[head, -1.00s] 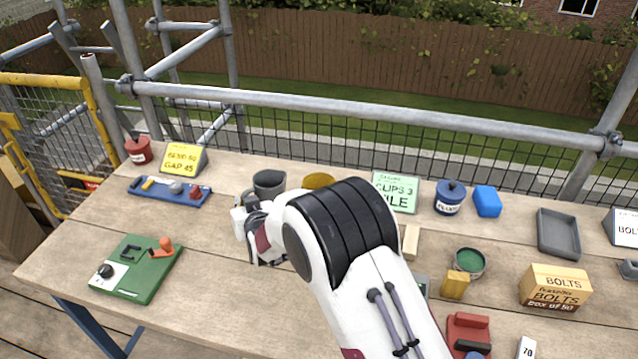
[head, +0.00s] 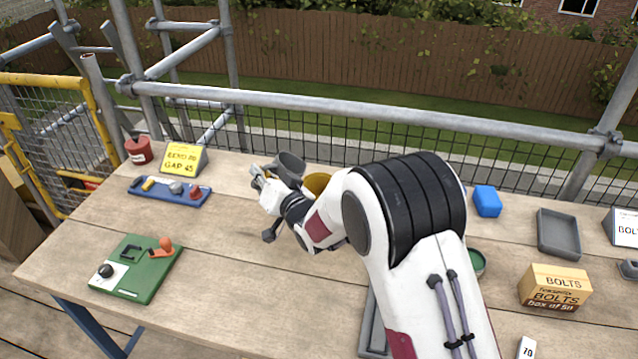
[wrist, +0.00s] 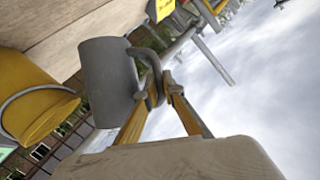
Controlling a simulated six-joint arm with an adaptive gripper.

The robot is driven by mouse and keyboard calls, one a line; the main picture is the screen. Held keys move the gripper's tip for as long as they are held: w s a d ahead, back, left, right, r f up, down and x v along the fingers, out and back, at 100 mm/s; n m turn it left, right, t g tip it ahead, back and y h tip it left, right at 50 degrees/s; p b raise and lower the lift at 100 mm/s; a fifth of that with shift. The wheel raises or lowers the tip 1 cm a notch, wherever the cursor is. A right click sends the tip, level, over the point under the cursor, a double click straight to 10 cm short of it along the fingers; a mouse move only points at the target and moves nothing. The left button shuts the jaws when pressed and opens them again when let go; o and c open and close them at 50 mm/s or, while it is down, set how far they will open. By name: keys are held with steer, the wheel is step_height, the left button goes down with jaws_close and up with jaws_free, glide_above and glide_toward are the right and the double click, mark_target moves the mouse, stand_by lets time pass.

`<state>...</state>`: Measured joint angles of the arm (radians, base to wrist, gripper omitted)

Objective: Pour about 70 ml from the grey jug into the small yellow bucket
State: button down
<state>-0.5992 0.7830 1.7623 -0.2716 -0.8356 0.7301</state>
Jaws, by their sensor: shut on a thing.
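The grey jug (head: 291,163) is tilted in the head view, leaning toward the yellow bucket on its right. My gripper (head: 262,178) is shut on the jug's handle at its left side. The wrist view shows the grey jug (wrist: 107,80) with both fingertips (wrist: 160,92) at its handle. The small yellow bucket (head: 317,183) stands just right of the jug, partly hidden behind my arm. It also shows in the wrist view (wrist: 28,95), with a wire handle. I cannot see the jug's contents or any stream, nor inside the bucket.
A yellow sign (head: 184,158), a red pot (head: 139,150) and a blue tray (head: 170,191) stand at the back left. A green board (head: 137,270) lies front left. A blue block (head: 487,201), grey tray (head: 559,233) and bolts box (head: 555,288) are at right.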

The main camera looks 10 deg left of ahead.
steer(key=shift+w+d+r+m, duration=0.15)
steer(key=shift+d+r+m, duration=0.2)
steer(key=shift+r, duration=0.35)
steer(key=shift+d+f+m+y, duration=0.2)
steer(key=shift+d+m+y, duration=0.15)
steer(key=shift+y, duration=0.05)
steer(key=shift+w+d+r+m+t, duration=0.15)
steer(key=shift+m+t, duration=0.15)
steer(key=shift+d+r+m+y, duration=0.15)
steer(key=shift+r+m+y, duration=0.15)
steer(key=shift+r, duration=0.05)
steer(key=shift+w+d+r+m+t+y, duration=0.2)
steer(key=shift+d+r+m+t, duration=0.1)
steer(key=shift+r+m, duration=0.15)
steer(key=shift+w+d+r+m+t+y, duration=0.1)
steer(key=shift+d+r+m+t+y, duration=0.15)
steer(key=shift+r+m, duration=0.2)
steer(key=shift+d+r, duration=0.15)
steer(key=shift+w+d+f+m+t+b, duration=0.15)
steer(key=shift+d+m+t+b, duration=0.35)
steer(key=shift+m, duration=0.5)
steer(key=shift+s+d, duration=0.25)
steer(key=shift+d, duration=0.1)
steer(key=shift+w+d+r+m+t+y+b, duration=0.15)
steer(key=shift+d+r+m+b, duration=0.1)
steer(key=shift+d+m, duration=0.2)
steer(key=shift+w+d+r+m+t+y+b, duration=0.1)
steer(key=shift+d+m+b, duration=0.1)
steer(key=shift+d+m, duration=0.25)
